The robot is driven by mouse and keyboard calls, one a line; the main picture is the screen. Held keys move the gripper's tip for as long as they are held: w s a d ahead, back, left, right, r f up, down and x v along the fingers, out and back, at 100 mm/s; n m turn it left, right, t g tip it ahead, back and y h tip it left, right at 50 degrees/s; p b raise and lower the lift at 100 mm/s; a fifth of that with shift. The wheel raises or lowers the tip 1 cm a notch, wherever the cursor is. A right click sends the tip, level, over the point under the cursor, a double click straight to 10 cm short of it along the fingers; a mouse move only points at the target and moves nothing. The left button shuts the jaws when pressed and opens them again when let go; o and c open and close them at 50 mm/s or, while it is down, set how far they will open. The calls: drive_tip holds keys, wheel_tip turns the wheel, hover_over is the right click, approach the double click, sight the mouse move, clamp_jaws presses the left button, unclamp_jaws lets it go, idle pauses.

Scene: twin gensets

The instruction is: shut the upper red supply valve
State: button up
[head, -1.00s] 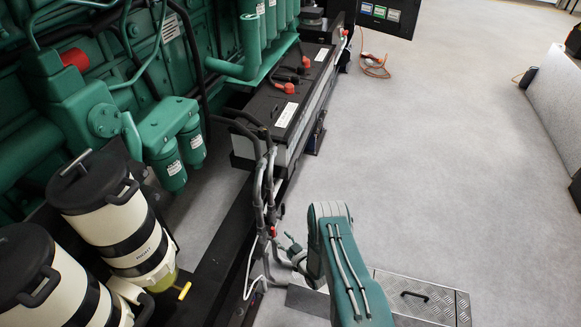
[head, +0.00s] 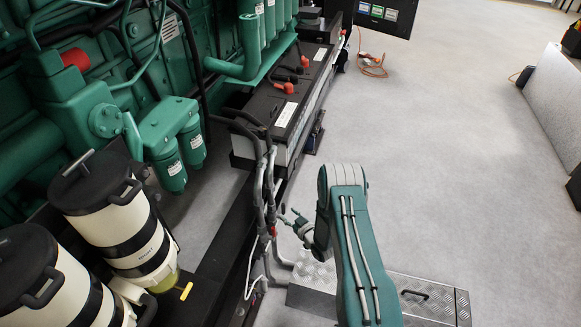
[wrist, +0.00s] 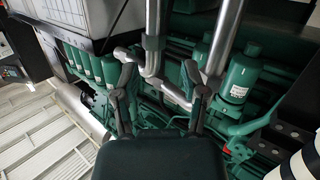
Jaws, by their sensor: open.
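A small red piece (head: 273,231) shows low on the bundle of grey hoses beside the battery box in the head view. It is too small to tell if it is the upper red supply valve or how its handle stands. My gripper (head: 286,215) is just right of these hoses in the head view, open and apparently empty. In the wrist view my gripper (wrist: 163,75) has its two fingers spread, with silver pipes beyond them; the depth is unclear. A small red part (wrist: 227,150) shows at lower right there; I cannot tell what it is.
The green engine (head: 60,110) fills the left, with two cream canisters (head: 115,220) in front. A black battery box (head: 275,105) with red terminal caps stands behind the hoses. A tread-plate step (head: 410,297) lies near my arm.

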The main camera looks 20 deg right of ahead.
drive_tip(key=w+d+r+g+h, duration=0.1)
drive_tip(key=w+r+h, duration=0.1)
drive_tip(key=r, duration=0.7)
drive_tip(key=w+d+r+g+h, duration=0.1)
drive_tip(key=w+r, duration=0.2)
drive_tip(key=r, duration=0.7)
drive_tip(key=shift+r+m+h, duration=0.15)
drive_tip(key=shift+m+h, duration=0.25)
